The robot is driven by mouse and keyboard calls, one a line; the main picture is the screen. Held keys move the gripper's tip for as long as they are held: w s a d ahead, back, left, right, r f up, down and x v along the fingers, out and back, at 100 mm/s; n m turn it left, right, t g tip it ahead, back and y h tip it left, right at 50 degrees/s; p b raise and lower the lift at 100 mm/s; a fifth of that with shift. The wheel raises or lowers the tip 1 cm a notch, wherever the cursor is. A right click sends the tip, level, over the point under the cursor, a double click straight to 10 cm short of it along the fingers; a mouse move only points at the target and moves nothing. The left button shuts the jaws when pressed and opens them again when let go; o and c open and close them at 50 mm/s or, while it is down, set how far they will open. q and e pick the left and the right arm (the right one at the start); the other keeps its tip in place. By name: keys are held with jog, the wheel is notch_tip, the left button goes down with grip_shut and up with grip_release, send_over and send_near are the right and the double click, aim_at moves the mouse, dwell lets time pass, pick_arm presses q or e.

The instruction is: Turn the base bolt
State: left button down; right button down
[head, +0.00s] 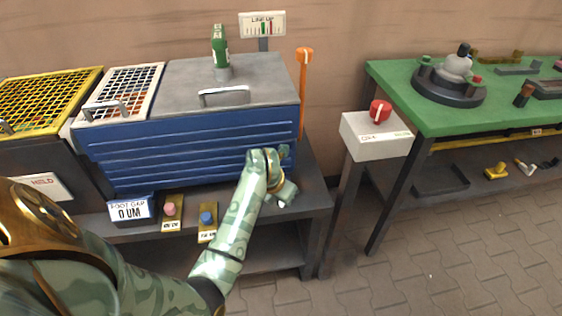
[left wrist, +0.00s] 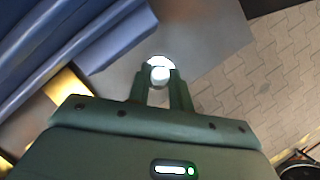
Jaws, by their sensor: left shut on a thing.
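My left gripper (head: 284,190) is low at the right end of the blue ribbed housing (head: 180,150), above the grey bench. In the left wrist view the two fingers of my left gripper (left wrist: 160,82) are shut on a small bright round head (left wrist: 158,71), which looks like the base bolt. It stands at the grey bench surface (left wrist: 205,45), beside the blue housing (left wrist: 75,50). Its turn angle cannot be read. My right gripper is not in view.
A foot gap display (head: 131,210) reads 0 UM. A pink button (head: 170,209) and a blue button (head: 207,218) sit along the bench front. A line-up gauge (head: 262,25) stands behind. A red knob (head: 380,111) tops a white box to the right. Paved floor is clear at front right.

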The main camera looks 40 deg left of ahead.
pick_arm(q)
jog(key=shift+m, duration=0.3)
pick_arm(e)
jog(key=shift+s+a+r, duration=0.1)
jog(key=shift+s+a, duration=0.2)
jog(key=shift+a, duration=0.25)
